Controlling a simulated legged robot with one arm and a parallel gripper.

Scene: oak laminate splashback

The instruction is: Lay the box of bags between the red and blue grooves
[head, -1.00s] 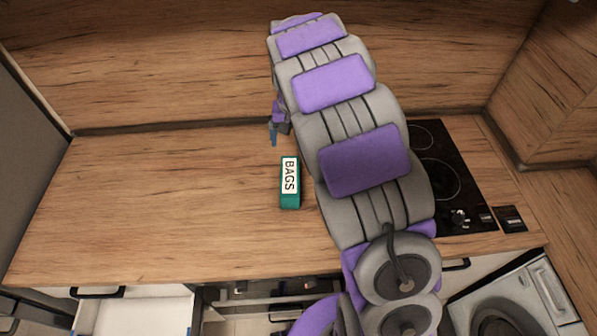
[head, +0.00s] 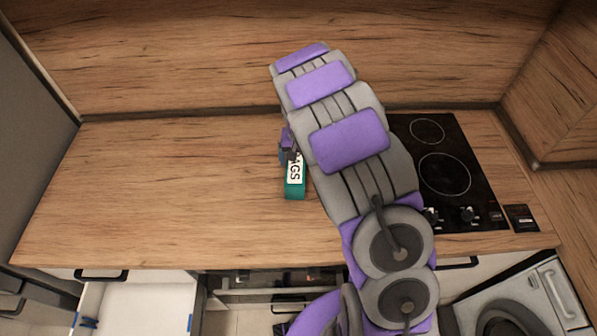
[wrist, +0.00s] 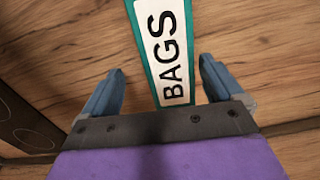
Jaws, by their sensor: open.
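The box of bags (head: 294,188) is green with a white label reading "BAGS". It lies on the wooden worktop left of the hob, its far end covered by my gripper (head: 287,152) in the head view. In the wrist view the box (wrist: 166,45) runs between the two blue fingers of my gripper (wrist: 161,66), with clear gaps on both sides. My gripper is open and not closed on the box. I cannot make out a red groove or a blue groove; small blue marks (head: 88,322) show on the open white drawer (head: 140,305) at lower left.
The worktop (head: 160,190) is clear to the left of the box. A black hob (head: 445,175) lies to the right, partly behind my arm. The wooden splashback (head: 170,60) rises behind. A washing machine (head: 515,300) stands at lower right.

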